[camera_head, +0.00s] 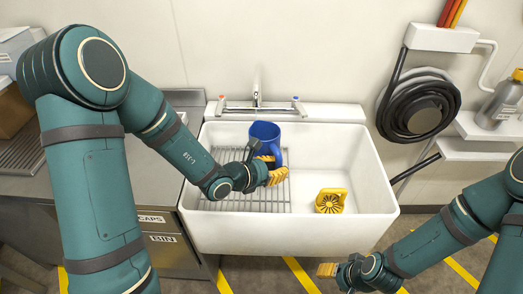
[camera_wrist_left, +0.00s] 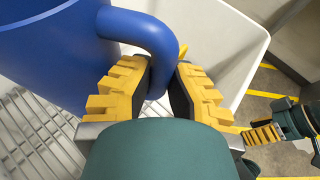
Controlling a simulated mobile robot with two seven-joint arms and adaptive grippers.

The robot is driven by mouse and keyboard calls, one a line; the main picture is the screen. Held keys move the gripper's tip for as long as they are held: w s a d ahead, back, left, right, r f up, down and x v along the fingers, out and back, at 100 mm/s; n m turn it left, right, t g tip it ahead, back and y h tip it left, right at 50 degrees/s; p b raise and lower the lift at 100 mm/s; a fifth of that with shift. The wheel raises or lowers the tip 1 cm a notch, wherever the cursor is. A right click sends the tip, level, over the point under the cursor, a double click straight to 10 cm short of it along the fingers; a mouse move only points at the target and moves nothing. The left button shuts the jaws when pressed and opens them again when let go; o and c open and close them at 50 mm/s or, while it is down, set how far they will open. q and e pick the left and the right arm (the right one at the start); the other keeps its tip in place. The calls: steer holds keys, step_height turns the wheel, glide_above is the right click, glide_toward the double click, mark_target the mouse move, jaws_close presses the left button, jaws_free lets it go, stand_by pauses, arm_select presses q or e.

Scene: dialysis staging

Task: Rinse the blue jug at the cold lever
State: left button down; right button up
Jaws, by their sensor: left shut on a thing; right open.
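The blue jug (camera_head: 264,131) is in the left part of the white sink, above the wire rack, and looks upright. I cannot tell whether its base touches the rack. My left gripper (camera_head: 272,170) is shut on its handle; in the left wrist view the yellow fingers lie either side of the handle (camera_wrist_left: 150,42), next to the jug body (camera_wrist_left: 55,55). The tap (camera_head: 257,96) stands behind the jug, with a blue-tipped lever (camera_head: 296,101) at right and an orange-tipped lever (camera_head: 221,103) at left. My right gripper (camera_head: 328,270) is open and empty, low in front of the sink.
The sink (camera_head: 372,190) holds a wire rack (camera_head: 225,190) at left and a yellow slotted item (camera_head: 331,201) at right. A coiled black hose (camera_head: 418,108) hangs on the right wall. A steel bottle (camera_head: 500,105) stands on a shelf. A steel counter (camera_head: 60,185) is at left.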

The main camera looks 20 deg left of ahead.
arm_select(q)
steer(key=shift+s+d, duration=0.3)
steer(key=shift+s, duration=0.45)
steer(key=shift+s+d, duration=0.25)
steer(key=shift+s, duration=0.5)
stand_by(0.4)
